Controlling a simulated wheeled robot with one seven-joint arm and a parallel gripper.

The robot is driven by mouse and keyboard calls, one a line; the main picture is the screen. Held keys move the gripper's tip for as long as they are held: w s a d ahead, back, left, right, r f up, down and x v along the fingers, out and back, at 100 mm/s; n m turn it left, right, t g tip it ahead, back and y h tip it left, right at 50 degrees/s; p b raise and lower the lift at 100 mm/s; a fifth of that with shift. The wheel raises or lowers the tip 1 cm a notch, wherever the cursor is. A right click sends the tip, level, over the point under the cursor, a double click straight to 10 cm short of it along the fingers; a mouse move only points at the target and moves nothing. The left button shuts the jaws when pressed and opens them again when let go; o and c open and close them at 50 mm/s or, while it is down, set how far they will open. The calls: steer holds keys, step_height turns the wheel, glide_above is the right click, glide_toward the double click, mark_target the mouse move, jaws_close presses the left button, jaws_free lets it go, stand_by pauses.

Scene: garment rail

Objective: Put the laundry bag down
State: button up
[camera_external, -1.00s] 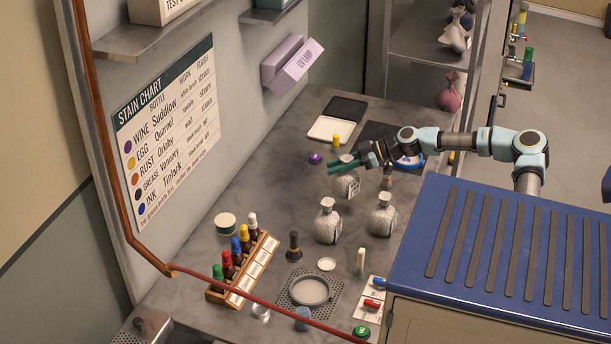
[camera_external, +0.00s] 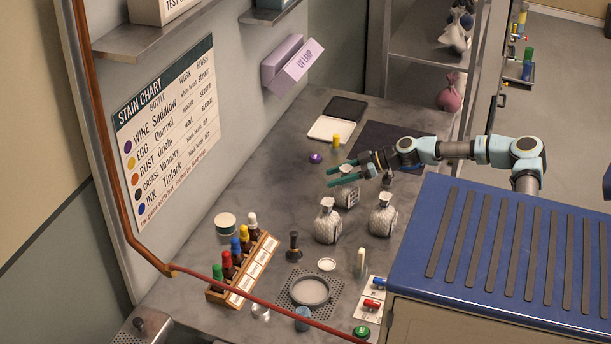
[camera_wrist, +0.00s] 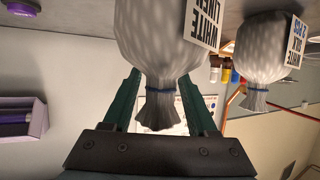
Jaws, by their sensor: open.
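The laundry bag (camera_external: 347,197) is pale grey and tied at the neck. It stands upright on the grey worktop (camera_external: 270,170), partly hidden by my gripper (camera_external: 328,177) just above it. In the wrist view, which is upside down, a bag (camera_wrist: 158,50) with a blue tie and a "WHITE LINEN" tag has its gathered neck between my two green fingers (camera_wrist: 160,100). The fingers are spread, with gaps beside the neck. A second tagged bag (camera_wrist: 262,48) stands to the right there.
Two similar bags, one (camera_external: 328,222) in front and another (camera_external: 382,216) to the right, stand close by. A purple-capped item (camera_external: 316,158), a yellow item (camera_external: 336,140) and a dark mat (camera_external: 385,135) lie behind. A bottle rack (camera_external: 243,268) is at front left.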

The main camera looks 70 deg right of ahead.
steer(key=shift+r+p, duration=0.25)
steer(key=shift+p, duration=0.05)
steer(key=b+v, duration=0.4)
steer(key=v, duration=0.8)
steer(key=shift+d, duration=0.1)
